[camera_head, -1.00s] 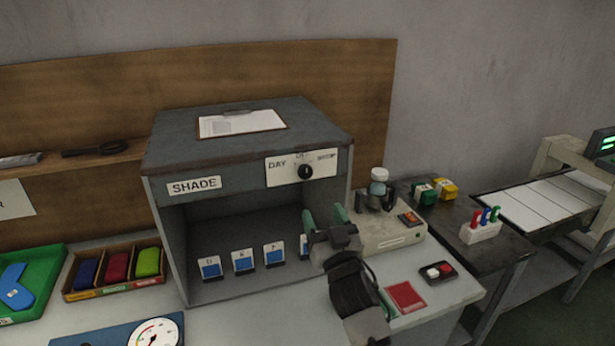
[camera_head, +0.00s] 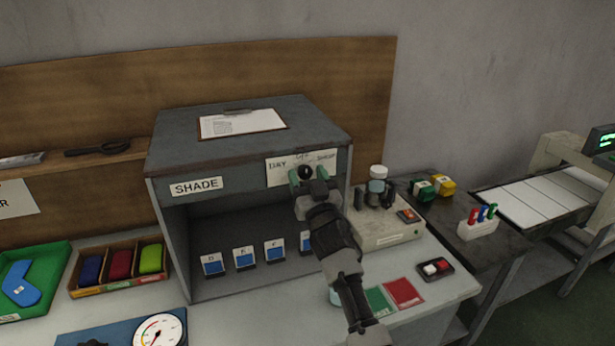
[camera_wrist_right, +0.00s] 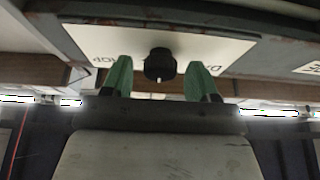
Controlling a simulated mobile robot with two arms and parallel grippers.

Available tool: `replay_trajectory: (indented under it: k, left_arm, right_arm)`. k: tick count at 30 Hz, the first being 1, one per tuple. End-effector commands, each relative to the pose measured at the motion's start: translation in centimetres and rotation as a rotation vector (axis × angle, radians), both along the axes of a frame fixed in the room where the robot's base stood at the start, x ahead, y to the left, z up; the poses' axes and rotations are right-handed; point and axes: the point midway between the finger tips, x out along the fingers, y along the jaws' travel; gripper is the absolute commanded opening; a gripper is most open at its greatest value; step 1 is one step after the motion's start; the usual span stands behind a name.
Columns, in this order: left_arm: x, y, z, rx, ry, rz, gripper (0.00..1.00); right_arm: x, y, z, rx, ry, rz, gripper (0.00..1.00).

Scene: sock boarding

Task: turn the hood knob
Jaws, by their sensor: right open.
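The black hood knob (camera_head: 306,173) sits on a white label plate (camera_head: 283,172) marked DAY, OFF and SHOP, on the front of the grey SHADE hood (camera_head: 250,149). My right gripper (camera_head: 308,180) is raised in front of the knob and partly covers the plate. In the right wrist view the knob (camera_wrist_right: 159,64) shows between the two green fingertips (camera_wrist_right: 160,80). The fingers are open, with a gap on each side of the knob. A small pale pointer mark shows on the knob. My left gripper is not in view.
Inside the hood stand several blue-and-white cards (camera_head: 243,258). A scale-like device with a jar (camera_head: 377,185) stands right of the hood. Green and red pads (camera_head: 404,293) and a button box (camera_head: 436,269) lie at the table's front right. The hood top holds a clipboard (camera_head: 242,123).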

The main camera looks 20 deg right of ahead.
Motion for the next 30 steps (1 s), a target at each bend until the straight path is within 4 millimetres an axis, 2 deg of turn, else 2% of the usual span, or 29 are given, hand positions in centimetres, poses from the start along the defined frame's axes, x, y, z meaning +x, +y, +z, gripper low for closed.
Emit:
replay_trajectory:
  k: [2,11,20,30]
  left_arm:
    - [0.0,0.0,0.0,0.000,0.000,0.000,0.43]
    - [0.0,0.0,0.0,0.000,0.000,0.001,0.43]
    - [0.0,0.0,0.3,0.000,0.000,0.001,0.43]
    - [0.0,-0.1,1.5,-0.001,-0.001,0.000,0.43]
  right_arm:
    - [0.0,0.0,0.0,0.000,0.000,0.000,0.58]
    - [0.0,0.0,0.0,0.000,0.000,0.000,0.12]
    - [0.0,-0.1,0.0,-0.043,0.000,-0.001,0.12]
    - [0.0,-0.2,0.1,-0.270,-0.006,-0.001,0.12]
